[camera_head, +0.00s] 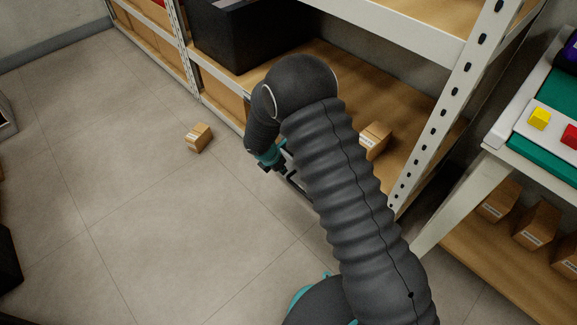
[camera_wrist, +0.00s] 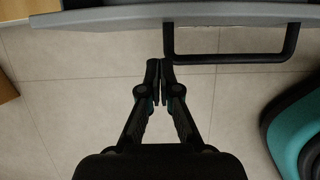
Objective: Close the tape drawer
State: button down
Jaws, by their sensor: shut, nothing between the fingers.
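The tape drawer's grey front edge (camera_wrist: 110,18) runs across the top of the wrist view. Its black bar handle (camera_wrist: 235,58) stands out from the front at the right of centre. How far the drawer is out cannot be told. My gripper (camera_wrist: 161,62) is shut and empty, with its fingertips at the left end of the handle; I cannot tell whether they touch it. In the head view my gripper (camera_head: 272,164) hangs in front of the lower shelf, and my dark arm hides most of the drawer area.
A small carton (camera_head: 198,137) lies on the floor left of my gripper. A shelf rack (camera_head: 440,125) holds a black bin (camera_head: 240,40) and another carton (camera_head: 375,138). A white table (camera_head: 500,160) with coloured blocks stands at right. The floor at left is mostly clear.

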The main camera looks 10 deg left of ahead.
jog(key=p+v, duration=0.1)
jog(key=v, duration=0.8)
jog(key=c, duration=1.8)
grip_release()
jog(key=shift+s+a+r, duration=0.15)
jog(key=shift+r, duration=0.2)
jog(key=o, duration=0.4)
jog(key=shift+r, duration=0.25)
jog(key=shift+o, duration=1.1)
jog(key=shift+m, duration=0.5)
jog(key=d, duration=0.1)
jog(key=d+r+p, duration=0.1)
jog(key=w+d+r, duration=0.1)
jog(key=d, duration=0.1)
jog(key=shift+w, duration=0.15)
jog(key=m+g+p, duration=0.1)
jog(key=m, duration=0.7)
send_over(304, 192)
jog(key=a, duration=0.2)
jog(key=s+f+m+y, duration=0.1)
jog(key=s+m, duration=0.1)
jog(key=m, duration=0.7)
jog(key=shift+g, duration=0.4)
jog(key=b+x, duration=0.1)
jog(key=x, duration=1.3)
jog(key=shift+s+a+b, duration=0.1)
jog(key=shift+s+b, duration=0.1)
jog(key=shift+b, duration=0.1)
